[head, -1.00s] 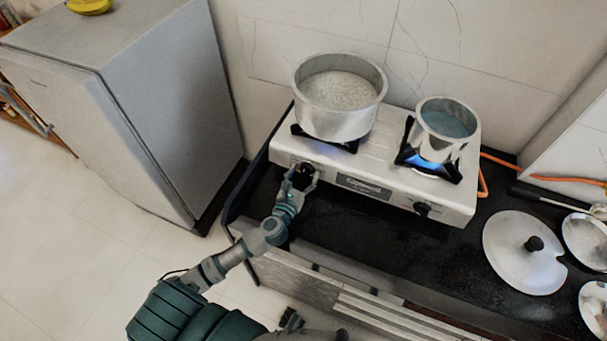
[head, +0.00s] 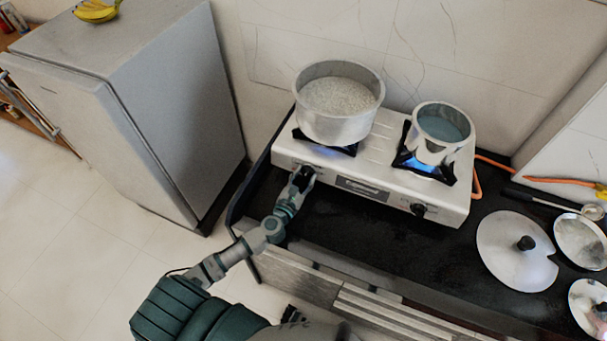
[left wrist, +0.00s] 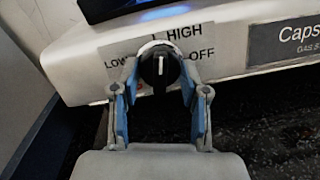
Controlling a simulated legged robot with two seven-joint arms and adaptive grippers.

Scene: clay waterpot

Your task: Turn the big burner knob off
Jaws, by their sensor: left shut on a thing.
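The big burner knob (left wrist: 160,66) is black, on the front left of the white stove (head: 400,196), below the large pot of rice-like grains (head: 338,125). In the left wrist view its white line stands about upright, between the labels LOW, HIGH and OFF. My left gripper (head: 303,177) is at the knob and hides much of it in the head view. In the left wrist view its two blue-padded fingers (left wrist: 159,88) are on either side of the knob, shut on it. A blue flame (head: 326,150) glows under the large pot. My right gripper is not seen.
A smaller pot (head: 441,130) stands over a blue flame at the right burner, with its own knob (head: 419,210) below. A lid (head: 516,251) lies on the black counter at right. A grey fridge (head: 150,100) stands at left. Orange hose (head: 550,181) runs behind.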

